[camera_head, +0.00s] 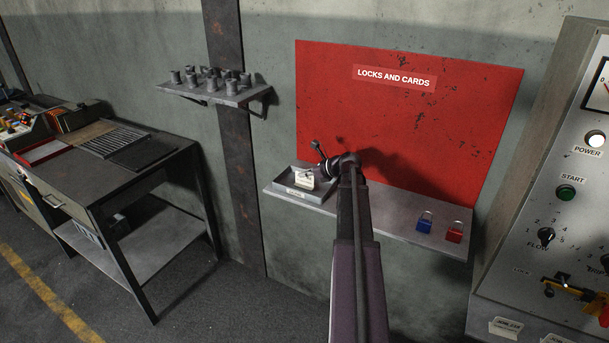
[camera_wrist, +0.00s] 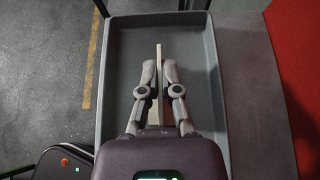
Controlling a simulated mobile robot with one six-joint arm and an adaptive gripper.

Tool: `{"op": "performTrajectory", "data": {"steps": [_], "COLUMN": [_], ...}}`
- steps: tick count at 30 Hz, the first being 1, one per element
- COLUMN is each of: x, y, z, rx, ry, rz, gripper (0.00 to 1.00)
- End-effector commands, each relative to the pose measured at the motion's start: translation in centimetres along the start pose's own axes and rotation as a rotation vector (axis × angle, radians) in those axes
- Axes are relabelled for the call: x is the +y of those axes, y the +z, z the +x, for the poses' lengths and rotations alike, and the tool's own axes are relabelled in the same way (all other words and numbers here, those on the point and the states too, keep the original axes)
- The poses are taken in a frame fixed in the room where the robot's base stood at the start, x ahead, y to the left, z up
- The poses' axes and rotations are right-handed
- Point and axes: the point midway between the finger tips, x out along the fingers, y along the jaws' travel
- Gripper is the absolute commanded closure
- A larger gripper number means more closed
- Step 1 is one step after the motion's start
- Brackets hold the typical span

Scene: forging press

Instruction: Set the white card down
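The white card (camera_head: 304,179) is at the small grey tray (camera_head: 318,197) on the wall shelf, and looks roughly upright in the head view. In the wrist view the card (camera_wrist: 158,58) shows edge-on as a thin pale strip between my fingertips, over the tray floor (camera_wrist: 190,45). My gripper (camera_wrist: 159,74) is shut on the card, with one finger on each side. In the head view my gripper (camera_head: 320,165) is small and dark above the tray. I cannot tell whether the card's lower edge touches the tray floor.
The tray has raised walls. A blue padlock (camera_head: 424,222) and a red padlock (camera_head: 454,232) stand farther right on the shelf (camera_head: 390,223). The red "LOCKS AND CARDS" board (camera_head: 440,130) is close behind. A control panel (camera_head: 550,200) stands at the right.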

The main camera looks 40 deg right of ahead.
Motion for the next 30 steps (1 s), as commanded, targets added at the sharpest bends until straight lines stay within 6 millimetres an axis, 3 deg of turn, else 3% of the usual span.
{"op": "performTrajectory", "data": {"steps": [2, 6, 23, 30], "x": [0.0, 0.0, 0.0, 0.1], "y": [-0.3, -0.2, 0.2, 0.4], "z": [0.2, 0.1, -0.1, -2.7], "rx": [0.000, 0.000, 0.000, 0.000], "ry": [0.000, 0.000, 0.000, -0.002], "rz": [0.000, 0.000, 0.000, 0.001], "gripper": [1.00, 0.57, 0.57, 0.57]}}
